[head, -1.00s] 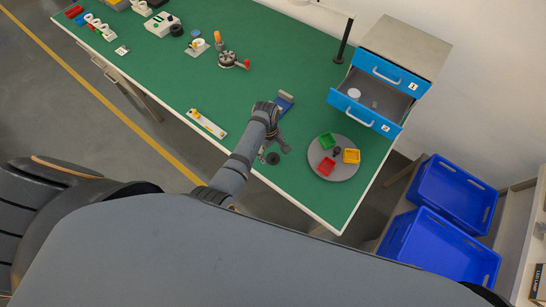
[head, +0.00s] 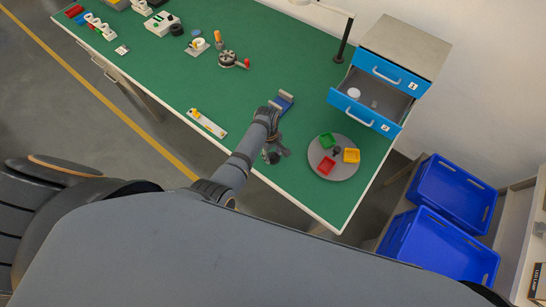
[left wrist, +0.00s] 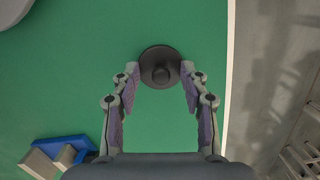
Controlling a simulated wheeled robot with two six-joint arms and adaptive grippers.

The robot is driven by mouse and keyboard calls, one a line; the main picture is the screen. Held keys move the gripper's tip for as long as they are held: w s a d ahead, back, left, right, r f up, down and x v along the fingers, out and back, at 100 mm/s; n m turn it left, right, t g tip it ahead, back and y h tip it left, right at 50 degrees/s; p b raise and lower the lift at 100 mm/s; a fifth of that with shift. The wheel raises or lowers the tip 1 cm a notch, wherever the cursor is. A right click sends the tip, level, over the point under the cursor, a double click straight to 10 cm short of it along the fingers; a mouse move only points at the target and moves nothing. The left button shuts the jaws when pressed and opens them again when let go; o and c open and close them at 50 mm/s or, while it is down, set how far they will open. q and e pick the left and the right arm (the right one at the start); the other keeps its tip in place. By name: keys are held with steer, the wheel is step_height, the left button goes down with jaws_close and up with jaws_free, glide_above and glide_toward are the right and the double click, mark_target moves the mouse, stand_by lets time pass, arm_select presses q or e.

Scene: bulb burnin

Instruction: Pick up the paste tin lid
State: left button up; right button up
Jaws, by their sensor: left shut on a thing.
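The paste tin lid (left wrist: 160,55) is a dark round disc with a small knob at its centre. In the left wrist view it sits between the tips of my left gripper (left wrist: 160,76), one finger at each side of its rim. In the head view the lid (head: 272,159) shows as a dark spot near the table's front edge, partly covered by my left gripper (head: 277,153). My left gripper is shut on the lid, at or very near the green table top. My right gripper is not in view.
A blue-and-grey block-like item (head: 284,103) lies just behind my left gripper. A round grey tray (head: 318,172) with red, green and yellow bins stands to the right. An open blue drawer (head: 364,111) is at the back right.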

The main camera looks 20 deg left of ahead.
arm_select(q)
steer(key=shift+s+f, duration=0.1)
steer(key=shift+s, duration=0.05)
steer(key=shift+c, duration=0.3)
steer(key=shift+s, duration=0.1)
steer(key=c, duration=0.5)
steer(key=shift+c, duration=0.2)
